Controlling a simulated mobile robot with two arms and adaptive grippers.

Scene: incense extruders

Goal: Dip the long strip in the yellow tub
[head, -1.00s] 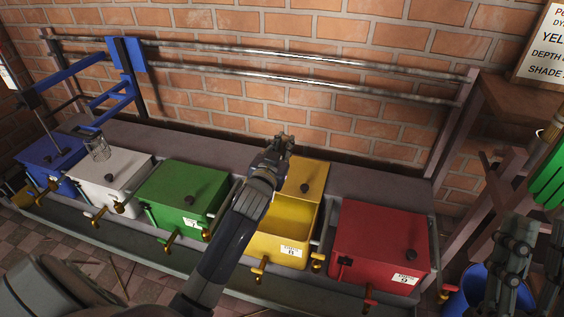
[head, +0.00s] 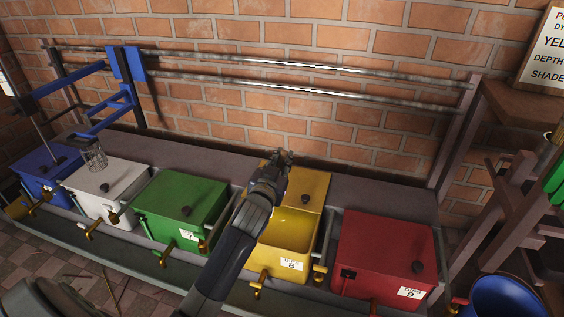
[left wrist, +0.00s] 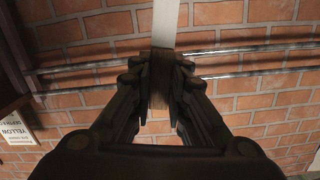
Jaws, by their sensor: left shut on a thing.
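The yellow tub (head: 293,233) stands between the green and red tubs. Its front part is open and a yellow lid with a dark knob covers the back part. My left gripper (head: 285,160) is over the back of the yellow tub in the head view, hiding part of it. In the left wrist view my left gripper (left wrist: 160,82) is shut on a brown wooden piece (left wrist: 160,90). A pale strip (left wrist: 166,25) runs from that piece to the top edge of the view. The strip cannot be made out in the head view. My right gripper is out of view.
Green (head: 180,212), white (head: 108,188), blue (head: 48,168) and red (head: 385,247) tubs share the trough. Metal rails (head: 300,90) run along the brick wall behind. A blue frame (head: 122,80) stands at left. A blue bucket (head: 505,297) is at lower right.

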